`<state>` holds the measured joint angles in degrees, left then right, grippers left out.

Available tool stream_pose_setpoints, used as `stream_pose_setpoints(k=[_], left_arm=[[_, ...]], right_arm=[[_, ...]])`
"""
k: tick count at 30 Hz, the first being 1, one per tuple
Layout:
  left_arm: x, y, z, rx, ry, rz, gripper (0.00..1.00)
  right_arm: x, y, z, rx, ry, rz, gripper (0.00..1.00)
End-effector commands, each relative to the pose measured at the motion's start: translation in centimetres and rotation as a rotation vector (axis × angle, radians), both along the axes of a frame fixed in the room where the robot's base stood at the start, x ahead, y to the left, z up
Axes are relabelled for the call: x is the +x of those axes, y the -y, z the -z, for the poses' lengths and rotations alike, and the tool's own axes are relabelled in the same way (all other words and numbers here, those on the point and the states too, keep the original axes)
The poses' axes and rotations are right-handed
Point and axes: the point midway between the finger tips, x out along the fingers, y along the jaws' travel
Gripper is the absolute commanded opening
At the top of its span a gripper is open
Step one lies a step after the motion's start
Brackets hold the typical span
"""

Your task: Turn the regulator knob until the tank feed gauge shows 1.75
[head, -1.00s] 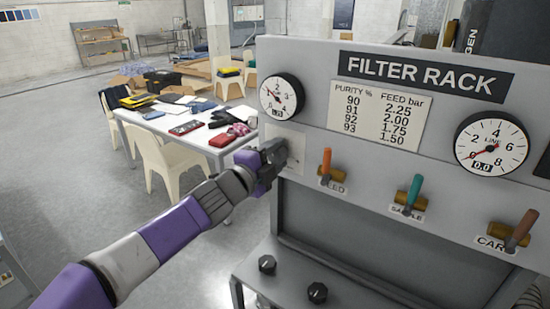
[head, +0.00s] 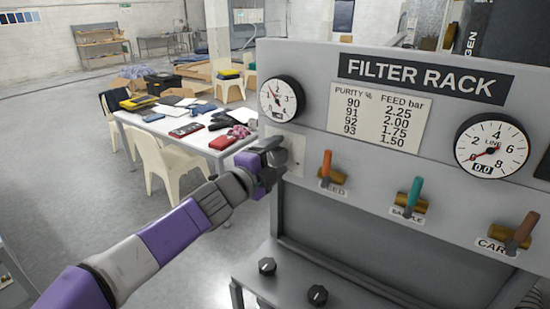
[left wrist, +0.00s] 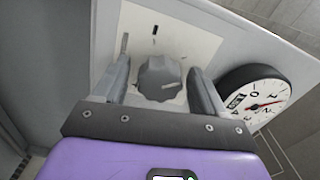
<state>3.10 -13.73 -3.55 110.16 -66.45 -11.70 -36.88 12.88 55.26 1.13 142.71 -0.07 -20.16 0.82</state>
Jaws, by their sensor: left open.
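My left gripper (left wrist: 162,84) is open, with one finger on each side of the knob and small gaps visible. In the head view my left gripper (head: 279,156) is at the pale plate and hides the knob. The tank feed gauge (head: 281,99) is above it; its red needle points up and left, seemingly between 1 and 2. The digits are too small to read. It also shows in the left wrist view (left wrist: 255,100). My right gripper is out of view.
Right of the knob are orange (head: 326,166), teal (head: 414,193) and brown (head: 522,228) valve levers. The line gauge (head: 491,146) reads 0.0. A purity chart (head: 378,115) is on the panel. A cluttered table (head: 170,130) stands behind left.

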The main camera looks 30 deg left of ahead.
Motion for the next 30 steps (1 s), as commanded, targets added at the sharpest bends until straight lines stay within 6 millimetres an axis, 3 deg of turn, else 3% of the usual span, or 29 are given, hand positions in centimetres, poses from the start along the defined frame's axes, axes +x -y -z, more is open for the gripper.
stream_pose_setpoints(k=[5, 18, 30], left_arm=[[-1.1, -0.1, -0.2, 0.000, 0.002, -0.001, 0.71], [-7.0, -0.6, -0.2, -0.001, 0.001, 0.000, 0.71], [-7.5, -0.6, 0.0, 0.000, 0.000, 0.000, 0.71]], right_arm=[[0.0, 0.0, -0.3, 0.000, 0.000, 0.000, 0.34], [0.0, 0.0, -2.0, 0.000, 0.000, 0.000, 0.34], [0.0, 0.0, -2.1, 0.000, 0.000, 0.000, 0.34]])
